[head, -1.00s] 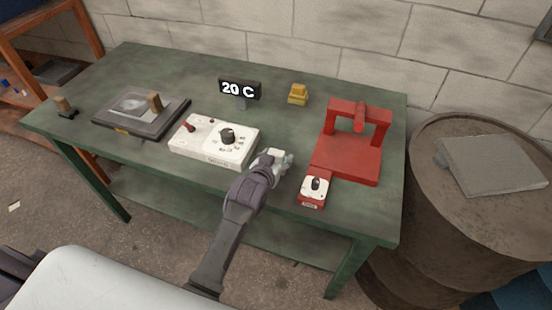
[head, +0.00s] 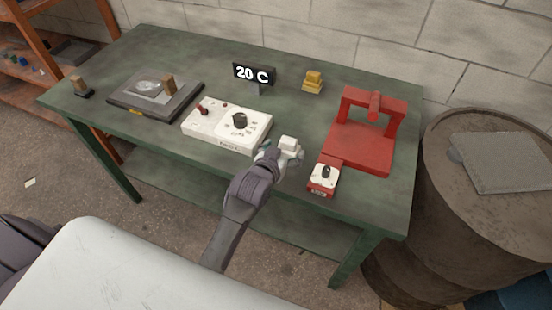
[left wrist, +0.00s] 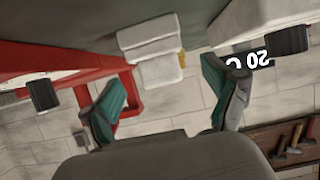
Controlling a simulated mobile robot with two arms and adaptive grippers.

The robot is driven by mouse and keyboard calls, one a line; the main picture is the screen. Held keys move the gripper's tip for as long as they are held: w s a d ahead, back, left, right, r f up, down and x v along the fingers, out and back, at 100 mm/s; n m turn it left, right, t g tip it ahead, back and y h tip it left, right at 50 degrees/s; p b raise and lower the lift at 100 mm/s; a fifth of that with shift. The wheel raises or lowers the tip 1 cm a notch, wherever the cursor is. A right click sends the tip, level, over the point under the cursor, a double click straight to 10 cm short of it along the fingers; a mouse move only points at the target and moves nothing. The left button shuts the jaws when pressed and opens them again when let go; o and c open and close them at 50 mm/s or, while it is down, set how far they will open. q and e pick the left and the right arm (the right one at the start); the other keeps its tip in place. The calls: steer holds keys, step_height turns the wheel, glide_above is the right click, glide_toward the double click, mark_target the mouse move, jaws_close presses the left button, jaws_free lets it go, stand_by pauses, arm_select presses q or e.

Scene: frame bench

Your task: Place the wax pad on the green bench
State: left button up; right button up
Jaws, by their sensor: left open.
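A white stepped block, which I take to be the wax pad (head: 290,144), is at my left gripper, over the front middle of the green bench (head: 170,50). In the left wrist view the pad (left wrist: 150,38) shows between and beyond the two teal fingers. My left gripper (head: 282,156) is open, with its fingers apart in the left wrist view (left wrist: 168,98). The pad appears to stand on the bench top, but its contact is partly hidden by the gripper. My right gripper is not in view.
A white control box (head: 227,125) stands left of the gripper, a red frame press (head: 358,146) and small switch box (head: 323,178) to the right. A yellow block (head: 313,82) and 20 C display (head: 254,74) are behind. A barrel (head: 470,215) bears a grey slab (head: 500,162).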

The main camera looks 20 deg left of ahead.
arm_select(q)
steer(key=v, duration=0.7)
steer(key=shift+s+r+b, duration=0.15)
steer(key=shift+s+b, duration=0.15)
steer(key=shift+s, duration=0.1)
steer(key=s+a+f+m+g, duration=0.15)
steer(key=s+f+g, duration=0.3)
steer(key=s, duration=0.65)
steer(key=s+a+f+g, duration=0.25)
steer(key=s+g, duration=0.25)
steer(key=s, duration=0.6)
step_height(320, 180, down, 26)
steer(key=s+g, duration=0.1)
steer(key=s+f, duration=0.8)
steer(key=f, duration=0.4)
steer(key=shift+s+a+g+b, duration=0.2)
steer(key=shift+s+g+b, duration=0.15)
steer(key=shift+g+b, duration=0.1)
steer(key=shift+m+g, duration=0.25)
steer(key=shift+g, duration=0.05)
steer(key=s+f, duration=0.1)
steer(key=s, duration=0.2)
steer(key=s+a+f, duration=0.1)
steer(key=s+f, duration=0.3)
steer(key=s, duration=0.1)
steer(key=shift+s+a+f, duration=0.25)
steer(key=shift+s+a, duration=0.1)
